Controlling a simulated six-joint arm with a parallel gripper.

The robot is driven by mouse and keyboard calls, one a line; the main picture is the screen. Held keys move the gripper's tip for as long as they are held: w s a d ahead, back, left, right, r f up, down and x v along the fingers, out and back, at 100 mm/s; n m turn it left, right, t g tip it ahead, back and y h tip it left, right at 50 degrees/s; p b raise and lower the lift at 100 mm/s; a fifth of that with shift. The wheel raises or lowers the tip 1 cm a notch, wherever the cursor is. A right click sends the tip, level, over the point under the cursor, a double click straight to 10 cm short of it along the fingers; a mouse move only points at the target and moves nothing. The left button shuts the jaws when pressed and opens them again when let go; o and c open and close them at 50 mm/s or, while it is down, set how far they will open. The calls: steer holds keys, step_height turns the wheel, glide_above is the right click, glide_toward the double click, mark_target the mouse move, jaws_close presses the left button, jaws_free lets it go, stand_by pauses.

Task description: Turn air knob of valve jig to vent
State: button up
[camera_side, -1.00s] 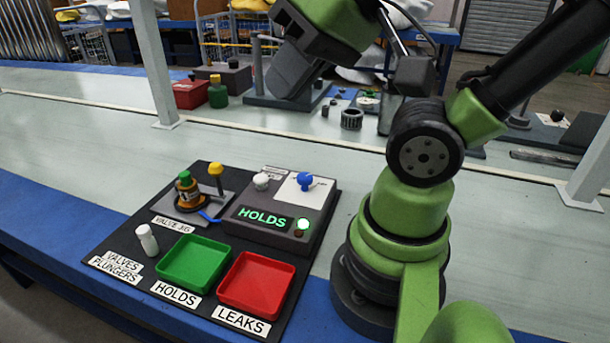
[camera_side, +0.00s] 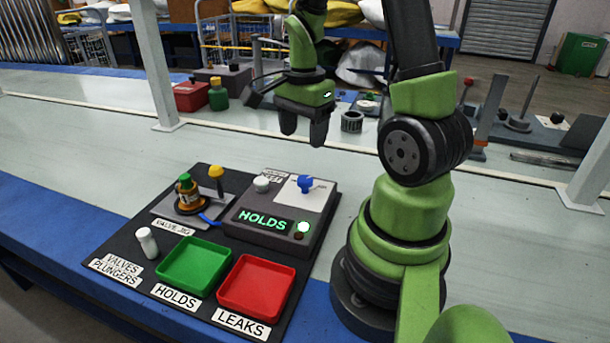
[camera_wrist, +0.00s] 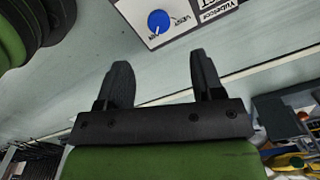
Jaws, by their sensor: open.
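The blue air knob (camera_side: 305,184) sits on a white plate on top of the dark test box (camera_side: 270,232), beside a white button (camera_side: 261,184). In the wrist view the blue knob (camera_wrist: 158,22) is near the top edge, with a printed dial around it. My gripper (camera_side: 304,140) hangs above and behind the box, fingers pointing down, empty and apart from the knob. Its two fingers stand apart in the wrist view (camera_wrist: 161,75). The valve jig (camera_side: 189,200) holds a brass-coloured valve with a green cap, and a yellow-topped lever (camera_side: 216,176) stands beside it. The box display reads HOLDS with a lit green lamp.
A green tray (camera_side: 193,265) and a red tray (camera_side: 256,285) lie at the front of the black mat. A white plunger piece (camera_side: 147,242) stands on the left. A grey post (camera_side: 155,65) rises behind. A dark ring part (camera_side: 352,121) lies further back.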

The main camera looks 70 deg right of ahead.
mark_target(305, 178)
steer(key=shift+s+d+f+m, duration=0.1)
steer(key=shift+d+f+m, duration=0.05)
steer(key=shift+f, duration=0.2)
steer(key=shift+s+d+f+m, duration=0.1)
steer(key=shift+f+m, duration=0.05)
steer(key=shift+f, duration=0.2)
step_height(305, 178, down, 9)
steer(key=shift+w+f, duration=0.1)
steer(key=shift+c, duration=0.2)
steer(key=c, duration=0.9)
